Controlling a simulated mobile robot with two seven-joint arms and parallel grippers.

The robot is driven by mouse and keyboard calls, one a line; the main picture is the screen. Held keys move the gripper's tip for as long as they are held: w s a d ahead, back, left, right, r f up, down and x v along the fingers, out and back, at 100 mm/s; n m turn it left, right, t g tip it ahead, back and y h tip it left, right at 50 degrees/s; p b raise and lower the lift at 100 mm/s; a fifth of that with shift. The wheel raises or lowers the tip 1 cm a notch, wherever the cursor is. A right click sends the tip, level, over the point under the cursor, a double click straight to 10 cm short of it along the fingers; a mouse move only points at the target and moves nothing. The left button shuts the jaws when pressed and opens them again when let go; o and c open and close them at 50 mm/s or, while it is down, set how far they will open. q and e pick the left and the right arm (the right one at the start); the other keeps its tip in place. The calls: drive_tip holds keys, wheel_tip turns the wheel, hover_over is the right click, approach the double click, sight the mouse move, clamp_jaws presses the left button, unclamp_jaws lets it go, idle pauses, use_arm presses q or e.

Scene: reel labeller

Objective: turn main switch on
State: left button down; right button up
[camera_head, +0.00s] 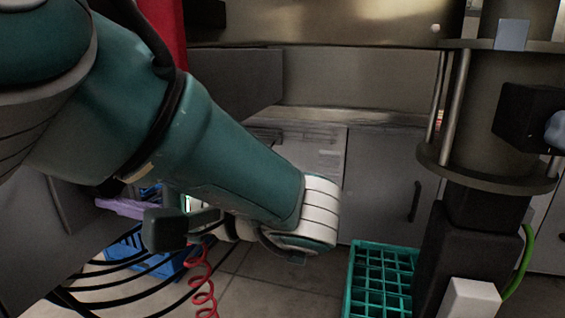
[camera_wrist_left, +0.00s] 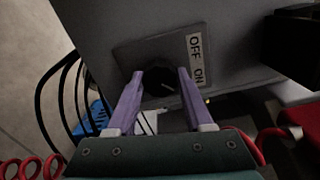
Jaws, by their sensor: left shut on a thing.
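The main switch is a round black knob (camera_wrist_left: 160,82) on a grey square plate (camera_wrist_left: 126,57) in the left wrist view. A white label (camera_wrist_left: 196,60) beside it reads OFF and ON. My left gripper (camera_wrist_left: 160,73) has its two purple fingers on either side of the knob and is shut on it. A small pale mark shows on the knob, but its exact setting is unclear. In the head view only part of my left gripper shows, with a purple finger (camera_head: 122,207) against a grey cabinet; the switch is hidden there. My right gripper is out of view.
A green crate (camera_head: 357,285) stands on the floor beside a dark metal column (camera_head: 470,130). Black cables (camera_head: 110,285), a red coiled hose (camera_head: 203,285) and a blue crate (camera_head: 125,250) lie below my left arm. Grey cabinets (camera_head: 385,180) stand behind.

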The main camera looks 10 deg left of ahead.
use_arm(q)
drive_tip(key=shift+m, duration=0.3)
drive_tip(key=shift+c, duration=1.5)
unclamp_jaws()
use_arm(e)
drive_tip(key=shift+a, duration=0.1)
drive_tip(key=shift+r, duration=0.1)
